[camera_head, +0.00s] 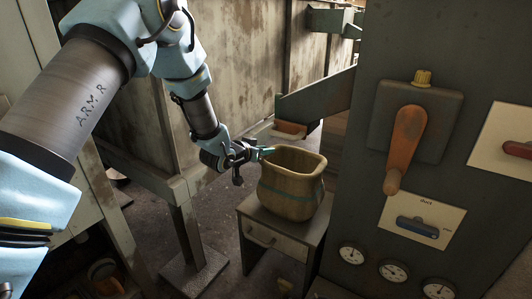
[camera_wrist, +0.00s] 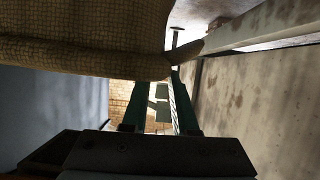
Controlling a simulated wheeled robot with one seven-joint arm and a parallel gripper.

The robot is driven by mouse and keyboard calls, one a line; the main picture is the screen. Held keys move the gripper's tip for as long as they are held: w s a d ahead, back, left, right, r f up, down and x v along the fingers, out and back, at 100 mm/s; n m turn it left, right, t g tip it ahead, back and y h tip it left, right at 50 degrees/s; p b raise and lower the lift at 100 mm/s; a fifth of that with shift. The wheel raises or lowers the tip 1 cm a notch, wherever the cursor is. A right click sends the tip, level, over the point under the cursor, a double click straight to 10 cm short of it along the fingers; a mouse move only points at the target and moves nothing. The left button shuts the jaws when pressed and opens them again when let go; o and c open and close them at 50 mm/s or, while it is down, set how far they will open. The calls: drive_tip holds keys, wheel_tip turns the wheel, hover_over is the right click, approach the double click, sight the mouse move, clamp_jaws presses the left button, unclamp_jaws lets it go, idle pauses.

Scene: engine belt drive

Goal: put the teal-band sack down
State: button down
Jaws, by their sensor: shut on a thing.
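The teal-band sack (camera_head: 287,188) is a tan woven open-topped bag with a teal stripe around its lower half. It is upright at the top of a small grey drawer stand (camera_head: 270,232); I cannot tell for sure whether its base touches the top. My gripper (camera_head: 264,153) is at the sack's left rim, shut on it. In the wrist view the sack's weave (camera_wrist: 85,35) fills the upper left, and the fingers (camera_wrist: 160,108) point away below it. The exact grip on the rim is hard to make out.
A dark panel stands close on the right, with an orange-handled lever (camera_head: 405,145), a blue-handled switch (camera_head: 417,227) and several gauges. A slanted chute (camera_head: 315,98) with a small tray (camera_head: 289,130) is behind the sack. A wooden post (camera_head: 187,230) stands left of the stand.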

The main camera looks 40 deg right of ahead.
drive_tip(key=shift+s+f, duration=0.2)
drive_tip(key=shift+f, duration=0.1)
drive_tip(key=c, duration=0.7)
unclamp_jaws()
drive_tip(key=shift+r, duration=0.2)
drive_tip(key=v, duration=1.1)
drive_tip(key=shift+s+a+r, duration=0.1)
drive_tip(key=shift+s+a, duration=0.05)
drive_tip(key=shift+a, duration=0.25)
